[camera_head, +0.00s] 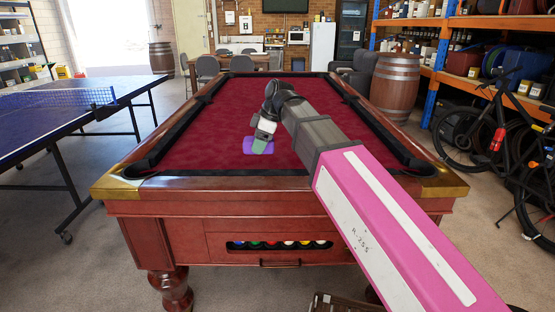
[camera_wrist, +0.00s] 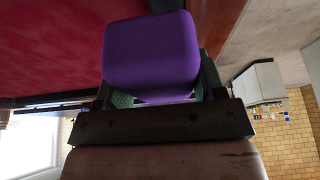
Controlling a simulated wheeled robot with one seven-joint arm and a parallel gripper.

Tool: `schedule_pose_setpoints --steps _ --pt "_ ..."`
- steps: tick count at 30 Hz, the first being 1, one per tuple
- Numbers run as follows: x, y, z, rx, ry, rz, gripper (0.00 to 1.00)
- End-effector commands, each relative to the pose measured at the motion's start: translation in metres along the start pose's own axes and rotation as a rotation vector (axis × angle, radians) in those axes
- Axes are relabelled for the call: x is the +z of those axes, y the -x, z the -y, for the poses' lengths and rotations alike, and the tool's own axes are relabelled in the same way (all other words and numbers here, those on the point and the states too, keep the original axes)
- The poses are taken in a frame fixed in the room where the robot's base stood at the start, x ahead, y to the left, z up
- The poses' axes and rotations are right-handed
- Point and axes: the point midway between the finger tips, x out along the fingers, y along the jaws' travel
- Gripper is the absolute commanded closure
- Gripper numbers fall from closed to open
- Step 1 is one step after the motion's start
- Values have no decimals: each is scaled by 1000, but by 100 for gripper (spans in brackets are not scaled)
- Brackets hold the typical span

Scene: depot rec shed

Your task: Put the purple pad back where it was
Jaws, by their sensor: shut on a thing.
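The purple pad (camera_head: 249,149) is a small rounded block over the near part of the pool table's red cloth (camera_head: 220,120). My gripper (camera_head: 261,147) is shut on it, with the green fingers on the pad. In the wrist view the pad (camera_wrist: 150,48) fills the space between the fingertips (camera_wrist: 155,92) and hides part of them. I cannot tell whether the pad touches the cloth or is held just above it.
The pool table has raised wooden rails (camera_head: 210,182) with brass corners. The red cloth around the pad is clear. Coloured balls (camera_head: 280,244) sit in the table's front slot. A blue ping-pong table (camera_head: 60,115) stands left; a barrel (camera_head: 394,85), shelves and bicycles stand right.

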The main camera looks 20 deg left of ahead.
Motion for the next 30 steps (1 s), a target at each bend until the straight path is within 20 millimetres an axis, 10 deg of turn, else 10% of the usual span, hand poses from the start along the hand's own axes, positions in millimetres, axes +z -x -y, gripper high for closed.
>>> schedule_pose_setpoints --steps 16,30 --pt "61 -38 -91 0 -3 0 59" --pt "80 -66 -101 -1 -2 0 59"
